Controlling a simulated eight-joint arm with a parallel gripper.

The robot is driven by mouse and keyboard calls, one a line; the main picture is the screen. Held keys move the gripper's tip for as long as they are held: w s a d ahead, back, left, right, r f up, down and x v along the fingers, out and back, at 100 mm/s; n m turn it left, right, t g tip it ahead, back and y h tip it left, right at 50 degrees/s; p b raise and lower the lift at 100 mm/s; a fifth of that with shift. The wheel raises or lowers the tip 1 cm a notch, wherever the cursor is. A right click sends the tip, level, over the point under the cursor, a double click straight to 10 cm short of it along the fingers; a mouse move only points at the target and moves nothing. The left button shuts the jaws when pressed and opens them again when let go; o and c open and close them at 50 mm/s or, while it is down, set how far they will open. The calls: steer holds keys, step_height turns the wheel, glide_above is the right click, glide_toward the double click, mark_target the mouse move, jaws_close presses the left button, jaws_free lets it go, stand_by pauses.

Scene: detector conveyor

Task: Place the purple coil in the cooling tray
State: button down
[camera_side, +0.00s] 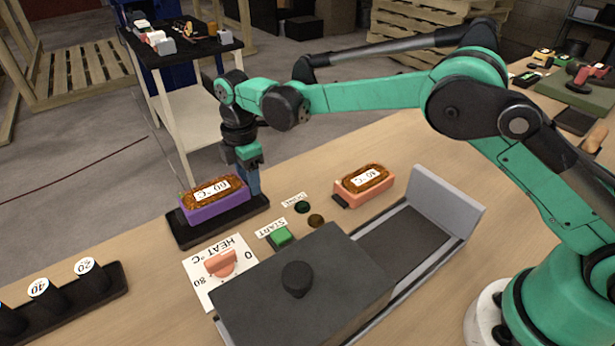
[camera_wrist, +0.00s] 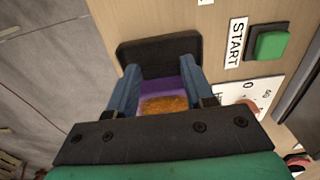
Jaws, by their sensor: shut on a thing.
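The purple coil (camera_side: 215,208), a purple block with a brown wound top and a white label that seems to read 60 °C, is at the black tray (camera_side: 186,234). It looks level and low over the tray or resting on it; I cannot tell whether it touches. My gripper (camera_side: 253,184) points down behind the coil's right end, partly hidden by it. In the wrist view, the blue fingers (camera_wrist: 158,92) are shut on the purple coil (camera_wrist: 155,91), one on each side. The black tray (camera_wrist: 160,52) shows beyond it there.
An orange coil (camera_side: 363,186) marked 80 °C sits to the right on the table. The green START button (camera_side: 280,237), heat dial (camera_side: 220,264) and dark detector box (camera_side: 325,280) on the conveyor stand nearby. A black rack (camera_side: 105,290) with numbered cylinders is at lower left.

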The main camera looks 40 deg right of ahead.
steer(key=shift+f, duration=1.1)
steer(key=shift+f, duration=0.1)
steer(key=c, duration=0.6)
jaws_free()
